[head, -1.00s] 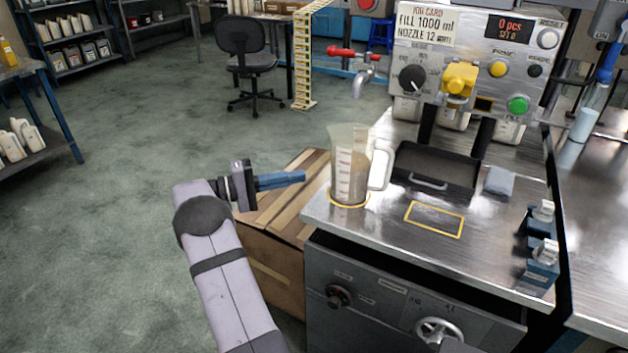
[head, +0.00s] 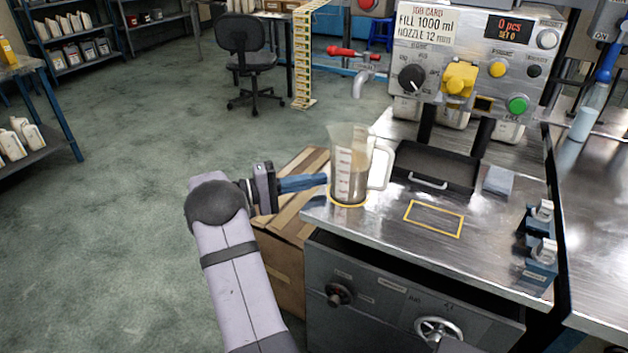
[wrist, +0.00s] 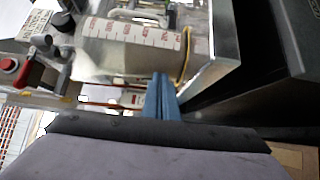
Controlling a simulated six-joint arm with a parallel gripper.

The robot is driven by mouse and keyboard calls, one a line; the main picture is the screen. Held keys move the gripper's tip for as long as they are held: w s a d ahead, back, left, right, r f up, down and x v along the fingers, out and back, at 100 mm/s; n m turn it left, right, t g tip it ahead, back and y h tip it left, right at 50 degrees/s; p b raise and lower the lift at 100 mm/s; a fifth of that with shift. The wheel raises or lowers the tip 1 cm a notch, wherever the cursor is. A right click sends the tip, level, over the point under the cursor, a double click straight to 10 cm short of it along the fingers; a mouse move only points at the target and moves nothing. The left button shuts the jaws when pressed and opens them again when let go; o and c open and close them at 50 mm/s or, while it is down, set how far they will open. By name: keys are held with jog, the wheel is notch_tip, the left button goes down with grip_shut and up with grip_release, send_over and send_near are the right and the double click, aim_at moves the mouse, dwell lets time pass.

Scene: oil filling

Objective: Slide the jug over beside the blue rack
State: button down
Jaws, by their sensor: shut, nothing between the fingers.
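The clear jug (head: 345,185) with a red scale and a white handle stands upright in a yellow ring near the left edge of the steel bench top. It holds tan liquid. It also shows sideways in the wrist view (wrist: 130,45). My gripper (head: 324,180) is shut and empty, its blue fingers pointing right at the jug's left side. In the wrist view the fingertips (wrist: 161,76) lie close to the jug's wall; I cannot tell whether they touch. The blue rack (head: 541,268), with pale-topped pieces in it, stands at the bench's right edge.
A yellow rectangle (head: 434,218) is marked on bare bench between jug and rack. A black tray (head: 435,165) and a grey-blue cloth (head: 498,180) lie behind it. A tap (head: 358,85) hangs behind the jug. A wooden crate (head: 280,270) stands left of the bench.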

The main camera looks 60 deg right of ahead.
aim_at(331, 184)
jog(key=shift+s, duration=1.95)
jog(key=shift+w, duration=0.1)
jog(key=shift+w+b, duration=0.4)
jog(key=shift+w, duration=0.2)
jog(key=w+d+v, duration=0.1)
jog(key=v, duration=1.1)
jog(key=d+r+p, duration=0.1)
jog(key=p, duration=0.1)
jog(key=w+r+p, duration=0.1)
jog(key=p, duration=0.1)
jog(key=d+r+p, duration=0.1)
jog(key=r+p, duration=0.1)
jog(key=shift+w+d, duration=0.25)
jog(key=shift+d, duration=0.1)
